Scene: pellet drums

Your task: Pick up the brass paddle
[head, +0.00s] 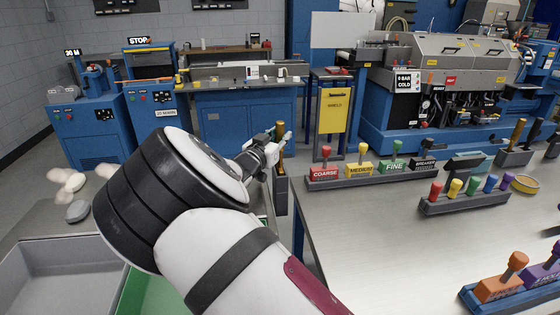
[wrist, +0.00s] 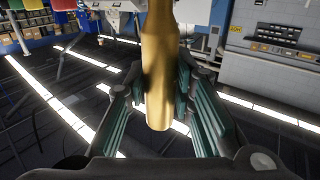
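The brass paddle shows its upright handle (head: 281,134) left of the steel table in the head view, with a dark grey block (head: 281,192) below it. In the wrist view the rounded brass handle (wrist: 161,70) rises out of the top of the frame. My gripper (head: 277,137) is at the handle; in the wrist view its teal-padded fingers (wrist: 161,95) stand on either side of it. Narrow gaps show beside the handle's lower end, so the fingers look open around it. Contact near the fingertips is hard to tell. The paddle's lower part is not visible in the wrist view.
The steel table (head: 370,235) holds a rack of labelled blocks (head: 370,173), a rack of coloured handles (head: 465,200) and another brass-handled item (head: 517,133). A grey bin (head: 50,270) and a green bin (head: 155,292) stand lower left. Blue machines stand behind.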

